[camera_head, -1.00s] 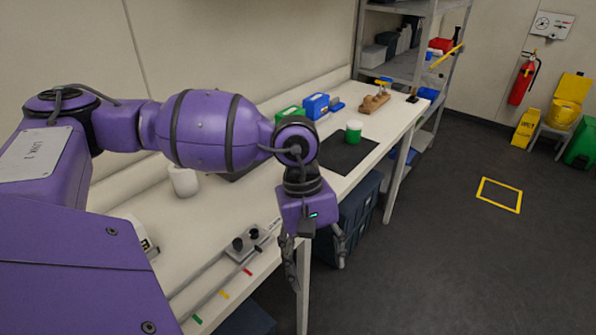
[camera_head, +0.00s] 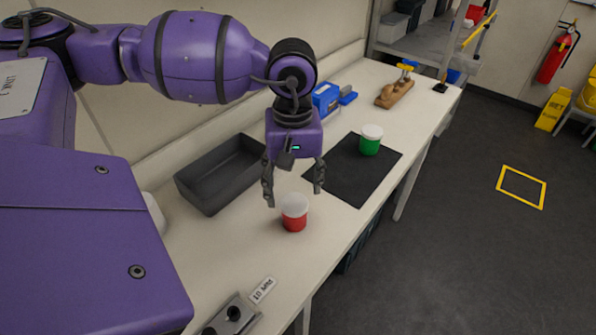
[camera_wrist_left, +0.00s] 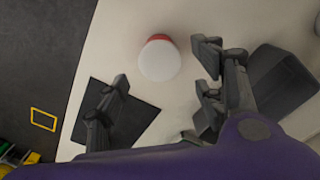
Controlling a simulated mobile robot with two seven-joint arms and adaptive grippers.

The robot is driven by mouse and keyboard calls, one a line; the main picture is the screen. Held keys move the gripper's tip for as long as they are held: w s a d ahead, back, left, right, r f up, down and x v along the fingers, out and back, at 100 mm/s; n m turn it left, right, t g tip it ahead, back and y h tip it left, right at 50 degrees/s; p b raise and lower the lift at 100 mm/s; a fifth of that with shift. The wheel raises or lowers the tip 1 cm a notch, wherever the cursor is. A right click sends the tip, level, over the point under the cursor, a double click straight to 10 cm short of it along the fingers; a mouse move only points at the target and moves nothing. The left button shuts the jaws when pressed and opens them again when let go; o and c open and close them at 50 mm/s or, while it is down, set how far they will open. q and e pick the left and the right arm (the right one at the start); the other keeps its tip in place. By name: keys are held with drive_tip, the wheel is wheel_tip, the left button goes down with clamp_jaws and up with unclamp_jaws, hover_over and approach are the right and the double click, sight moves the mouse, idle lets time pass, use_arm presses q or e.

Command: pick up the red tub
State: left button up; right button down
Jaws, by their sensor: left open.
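The red tub (camera_head: 294,214) has a white lid and stands upright on the bench. In the left wrist view its white lid (camera_wrist_left: 159,61) shows beyond the fingertips, with a bit of red at its edge. My left gripper (camera_head: 293,193) is open and empty. In the head view its fingers hang just above and behind the tub, on either side of it. In the wrist view the fingers (camera_wrist_left: 164,65) point toward the tub, which lies between their lines. I see no contact with the tub. My right gripper is not in view.
A dark mat (camera_head: 345,172) lies behind the tub, with a green tub (camera_head: 370,140) on it. An empty grey tray (camera_head: 208,197) is to the left. A grey device (camera_head: 232,318) and small label (camera_head: 263,290) lie nearer. Blue boxes (camera_head: 326,97) and a wooden plane (camera_head: 394,92) stand farther back.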

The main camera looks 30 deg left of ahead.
sight(296, 203)
use_arm(q)
drive_tip(key=shift+f, duration=0.3)
wheel_tip(296, 203, down, 2)
drive_tip(key=shift+s+d+f, duration=0.15)
drive_tip(key=shift+f, duration=0.1)
drive_tip(key=f, duration=0.3)
drive_tip(key=f+p, duration=0.1)
drive_tip(key=shift+w+f, duration=0.25)
drive_tip(key=shift+f, duration=0.1)
drive_tip(key=c, duration=1.2)
